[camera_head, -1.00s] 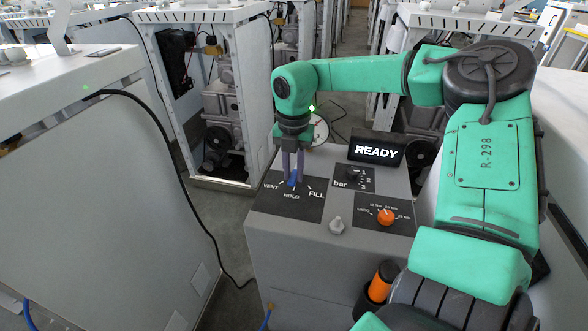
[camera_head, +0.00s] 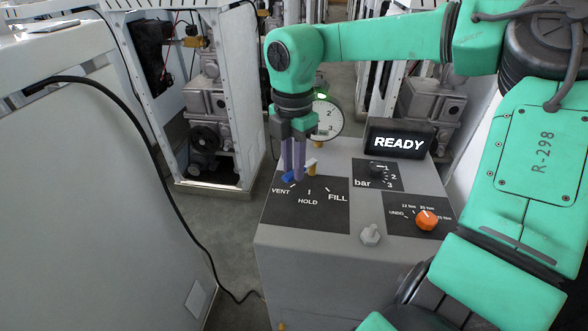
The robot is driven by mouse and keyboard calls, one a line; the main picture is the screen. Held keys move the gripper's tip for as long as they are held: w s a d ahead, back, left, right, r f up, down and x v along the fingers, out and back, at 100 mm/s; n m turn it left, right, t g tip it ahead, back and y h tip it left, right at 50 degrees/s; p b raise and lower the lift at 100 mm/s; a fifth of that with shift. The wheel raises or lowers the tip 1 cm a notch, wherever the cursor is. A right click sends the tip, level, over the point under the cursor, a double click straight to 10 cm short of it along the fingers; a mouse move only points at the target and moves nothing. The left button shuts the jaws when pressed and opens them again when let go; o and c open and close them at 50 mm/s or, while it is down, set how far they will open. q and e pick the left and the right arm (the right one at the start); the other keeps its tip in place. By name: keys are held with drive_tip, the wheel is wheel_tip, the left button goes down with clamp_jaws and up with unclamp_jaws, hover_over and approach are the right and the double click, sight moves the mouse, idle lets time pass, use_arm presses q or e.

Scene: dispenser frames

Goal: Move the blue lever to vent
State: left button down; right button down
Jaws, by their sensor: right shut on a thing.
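The blue lever (camera_head: 288,177) is on the black plate (camera_head: 325,208) marked VENT, HOLD and FILL, on top of the grey cabinet. Its visible blue end lies at the left of the plate, just above the VENT mark. My right gripper (camera_head: 293,172) reaches down from above, its purple fingers shut on the lever. The fingers hide part of the lever. My left gripper is not in view.
A lit READY display (camera_head: 398,143) stands at the back of the cabinet, near a round gauge (camera_head: 327,119). A white cabinet (camera_head: 90,190) stands left.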

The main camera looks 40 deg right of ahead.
sight(291, 171)
drive_tip(key=shift+w+m, duration=0.2)
drive_tip(key=shift+m, duration=0.1)
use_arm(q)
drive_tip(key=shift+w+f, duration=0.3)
use_arm(e)
drive_tip(key=shift+r, duration=0.1)
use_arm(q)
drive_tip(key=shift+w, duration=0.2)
use_arm(e)
drive_tip(key=shift+w, duration=0.1)
drive_tip(key=c, duration=0.7)
unclamp_jaws()
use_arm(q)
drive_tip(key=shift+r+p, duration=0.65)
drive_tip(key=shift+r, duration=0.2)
use_arm(e)
wheel_tip(291, 171, up, 15)
drive_tip(key=shift+f, duration=0.2)
